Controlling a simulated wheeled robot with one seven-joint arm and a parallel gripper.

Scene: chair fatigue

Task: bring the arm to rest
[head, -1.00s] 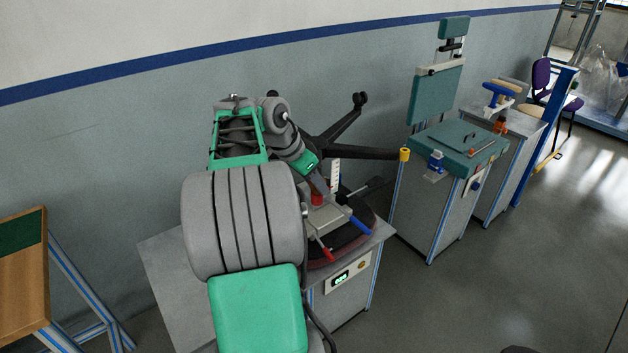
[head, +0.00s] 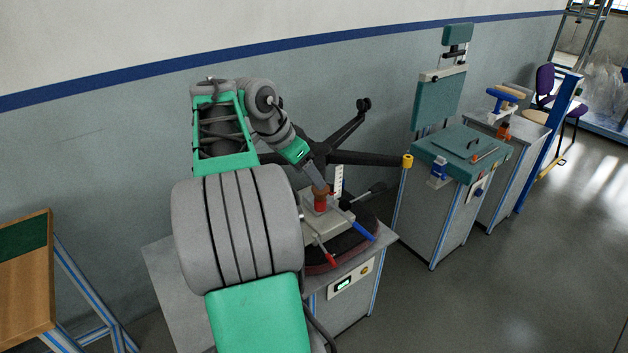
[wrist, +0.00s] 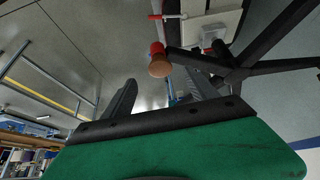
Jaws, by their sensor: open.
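My gripper (head: 316,180) is at the end of my bent arm, above the bench with the chair base. In the wrist view my gripper (wrist: 163,84) shows two dark fingers spread apart with nothing between them. A red post with a brown round top (head: 320,193) stands just below the fingertips in the head view. In the wrist view the same brown-topped post (wrist: 159,66) is beyond the fingers, and they do not close around it. Whether a finger touches it is not clear.
A black star-shaped chair base (head: 340,157) rises behind the post. Red and blue levers sit on the fixture (head: 326,232) on the grey bench (head: 165,270). A teal seat rig (head: 462,150) stands to the right. A wood-and-green board (head: 28,280) is at left.

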